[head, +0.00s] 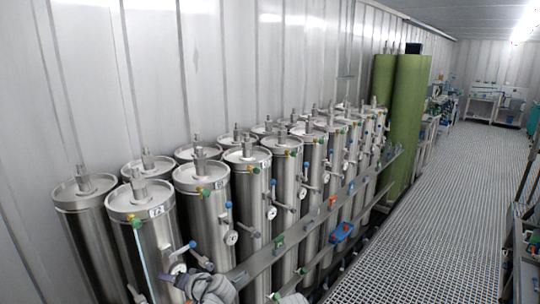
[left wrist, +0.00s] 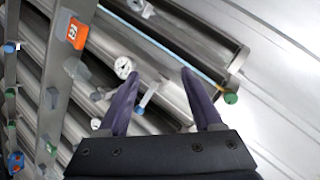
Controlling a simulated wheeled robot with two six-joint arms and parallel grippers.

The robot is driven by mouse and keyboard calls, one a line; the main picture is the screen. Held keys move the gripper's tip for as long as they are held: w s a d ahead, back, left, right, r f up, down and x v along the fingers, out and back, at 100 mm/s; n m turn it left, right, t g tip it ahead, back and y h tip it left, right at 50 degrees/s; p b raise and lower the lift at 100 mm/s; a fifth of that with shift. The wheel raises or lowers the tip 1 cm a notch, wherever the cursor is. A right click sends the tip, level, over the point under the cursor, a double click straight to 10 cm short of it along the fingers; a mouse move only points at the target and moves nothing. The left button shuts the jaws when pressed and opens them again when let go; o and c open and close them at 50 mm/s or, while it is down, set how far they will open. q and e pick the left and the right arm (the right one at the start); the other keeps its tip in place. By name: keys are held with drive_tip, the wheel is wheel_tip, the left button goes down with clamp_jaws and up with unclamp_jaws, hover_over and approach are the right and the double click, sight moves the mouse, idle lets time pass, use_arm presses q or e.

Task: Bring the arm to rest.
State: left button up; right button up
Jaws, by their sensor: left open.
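My left gripper (left wrist: 160,73) is open in the left wrist view, its two dark purple fingers apart with nothing held between them. Beyond the fingers are steel vessels (left wrist: 185,60), a round gauge (left wrist: 123,67) and a blue-handled valve (left wrist: 148,97). How far the fingertips are from these is hard to tell. In the head view, grey parts of my arm show at the bottom edge, in front of the near vessels (head: 150,240); the finger opening is not clear there. My right gripper is not seen.
Steel vessels (head: 215,200) stand in two rows along the white wall, with valves and gauges facing the aisle. A metal rail (head: 255,262) runs before them. Tall green cylinders (head: 408,130) stand farther back. The grated floor (head: 440,220) at right is clear.

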use_arm(q)
drive_tip(key=s+d+f+m+g+h, duration=0.1)
drive_tip(key=s+d+f+g+h, duration=0.1)
drive_tip(key=d, duration=0.5)
drive_tip(key=s+d+f+m+g+h+b, duration=0.1)
drive_tip(key=s+d+f+g+h, duration=0.2)
drive_tip(key=s+d+f, duration=0.4)
drive_tip(key=s+d+f+m+g+h+b, duration=0.1)
drive_tip(key=s+d+f+g+h, duration=0.1)
drive_tip(key=s+d+f+h, duration=0.2)
drive_tip(key=s+d+f, duration=0.1)
drive_tip(key=s+d, duration=0.2)
drive_tip(key=d, duration=0.1)
drive_tip(key=shift+s+d+g, duration=0.25)
drive_tip(key=shift+d+g, duration=0.05)
drive_tip(key=shift+d, duration=0.1)
idle(0.6)
drive_tip(key=n+t+y+p, duration=0.4)
drive_tip(key=n+t+y, duration=0.8)
drive_tip(key=n, duration=0.3)
approach(138, 225)
drive_tip(key=x, duration=0.2)
drive_tip(key=shift+y, duration=0.3)
drive_tip(key=shift+x, duration=4.15)
